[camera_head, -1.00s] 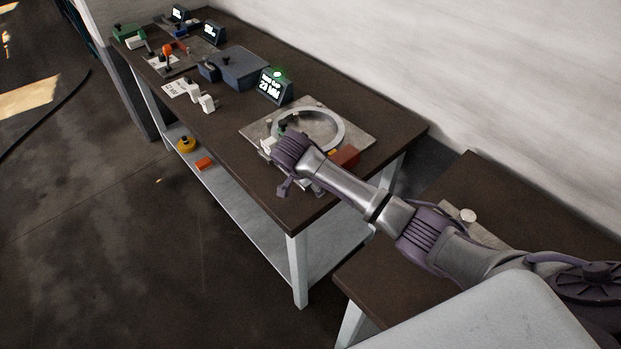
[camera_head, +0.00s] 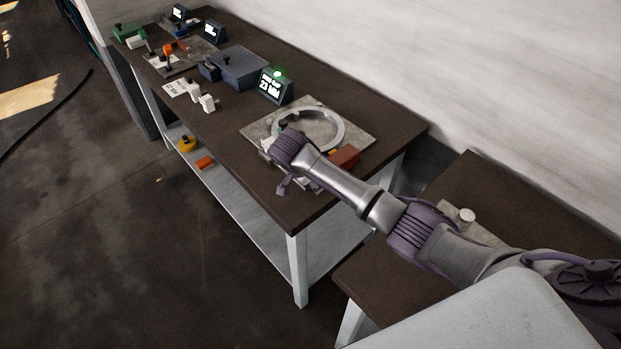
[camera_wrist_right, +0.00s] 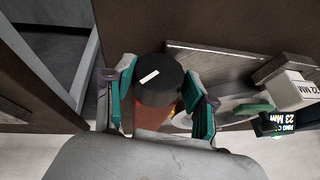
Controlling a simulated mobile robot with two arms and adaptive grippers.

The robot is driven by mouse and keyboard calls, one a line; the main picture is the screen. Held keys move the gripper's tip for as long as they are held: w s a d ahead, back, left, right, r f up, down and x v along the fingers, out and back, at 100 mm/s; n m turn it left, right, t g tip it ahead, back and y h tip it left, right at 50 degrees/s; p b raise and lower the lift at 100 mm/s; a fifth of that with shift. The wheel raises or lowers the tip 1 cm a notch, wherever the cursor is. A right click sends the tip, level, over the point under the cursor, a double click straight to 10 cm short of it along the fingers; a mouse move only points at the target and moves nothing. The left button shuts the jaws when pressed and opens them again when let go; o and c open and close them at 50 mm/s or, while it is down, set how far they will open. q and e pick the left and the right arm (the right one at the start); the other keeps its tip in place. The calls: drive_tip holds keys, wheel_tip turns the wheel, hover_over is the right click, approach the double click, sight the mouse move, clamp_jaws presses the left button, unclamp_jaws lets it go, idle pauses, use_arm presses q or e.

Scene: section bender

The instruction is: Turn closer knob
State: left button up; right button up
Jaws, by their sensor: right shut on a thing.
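The closer knob (camera_wrist_right: 160,82) is a round black cap with a white line on top, above an orange-red body (camera_wrist_right: 152,117), in the right wrist view. My right gripper (camera_wrist_right: 165,97) has its teal-padded fingers on either side of the knob and is shut on it. In the head view my right gripper (camera_head: 284,180) is over the near edge of the bender's plate, and its wrist hides the knob. My left gripper is not in view.
The bender's metal plate (camera_head: 258,131) carries a grey ring (camera_head: 338,126) and a red-orange block (camera_head: 345,157). Behind stands a lit display (camera_head: 273,86) reading 23 MM, with a green light. Several devices fill the table's far end. Another table (camera_head: 470,180) stands at right.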

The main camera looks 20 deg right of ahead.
drive_tip(key=shift+w+a+g+h, duration=0.15)
drive_tip(key=shift+g+h, duration=0.1)
drive_tip(key=shift+g, duration=0.3)
drive_tip(key=shift+w+d+g+h, duration=0.1)
drive_tip(key=shift+g+h, duration=0.15)
drive_tip(key=shift+g, duration=0.3)
drive_tip(key=shift+n+g+b, duration=0.3)
drive_tip(key=shift+g+b, duration=0.2)
drive_tip(key=o, duration=1.2)
drive_tip(key=shift+c, duration=0.2)
drive_tip(key=v, duration=1.2)
drive_tip(key=shift+a+f, duration=0.1)
